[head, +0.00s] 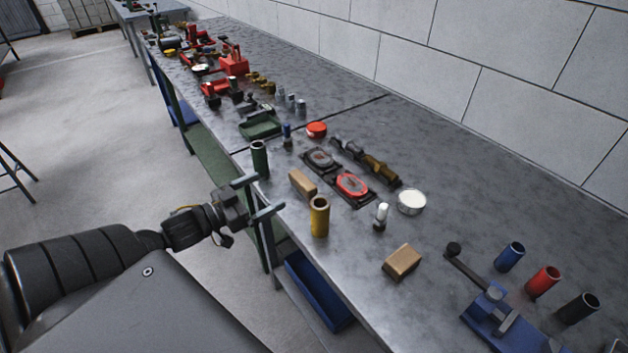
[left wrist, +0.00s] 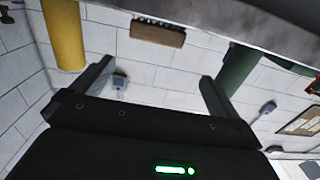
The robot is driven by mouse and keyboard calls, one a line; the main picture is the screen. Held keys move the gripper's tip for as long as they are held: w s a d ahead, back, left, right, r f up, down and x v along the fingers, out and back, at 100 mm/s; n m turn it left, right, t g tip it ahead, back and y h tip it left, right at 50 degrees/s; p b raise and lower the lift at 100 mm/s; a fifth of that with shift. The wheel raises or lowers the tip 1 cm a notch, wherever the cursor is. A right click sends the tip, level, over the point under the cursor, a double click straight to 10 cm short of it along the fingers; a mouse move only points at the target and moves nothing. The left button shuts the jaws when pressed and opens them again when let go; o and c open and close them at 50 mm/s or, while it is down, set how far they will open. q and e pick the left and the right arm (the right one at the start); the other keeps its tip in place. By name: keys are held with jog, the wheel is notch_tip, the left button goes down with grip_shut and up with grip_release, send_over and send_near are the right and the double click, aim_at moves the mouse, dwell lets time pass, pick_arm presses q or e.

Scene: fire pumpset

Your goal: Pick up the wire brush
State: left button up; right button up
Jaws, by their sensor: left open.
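A small brown wooden block with a dark bristly edge, which looks like the wire brush (head: 303,184), lies near the front edge of the bench (head: 330,262), between a green and a yellow cylinder. It also shows at the top of the left wrist view (left wrist: 158,32), beyond and between my fingers. My left gripper (head: 264,195) is open and empty, just off the bench's front edge, its fingers pointing toward the block with a gap between. It also shows in the left wrist view (left wrist: 158,75). My right gripper is not in view.
The green cylinder (head: 259,158) and yellow cylinder (head: 319,216) stand close on either side of the block. Behind it are dark trays with a red oval part (head: 352,184). Another tan block (head: 402,262) lies nearer right. A blue bin (head: 318,290) sits below the bench.

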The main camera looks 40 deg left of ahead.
aim_at(297, 182)
pick_arm(q)
jog(key=w, duration=0.1)
jog(key=w+d, duration=0.1)
jog(key=w, duration=0.1)
jog(key=w+d+f, duration=0.1)
jog(key=shift+w+f, duration=0.1)
jog(key=shift+w, duration=0.1)
jog(key=shift+w+d, duration=0.1)
jog(key=shift+w, duration=0.4)
jog(key=shift+w+d, duration=0.1)
jog(key=shift+w, duration=0.15)
jog(key=x, duration=0.3)
jog(key=shift+w+d, duration=0.15)
jog(key=shift+w, duration=0.1)
jog(key=shift+w+d, duration=0.2)
jog(key=shift+w, duration=0.3)
jog(key=c, duration=0.9)
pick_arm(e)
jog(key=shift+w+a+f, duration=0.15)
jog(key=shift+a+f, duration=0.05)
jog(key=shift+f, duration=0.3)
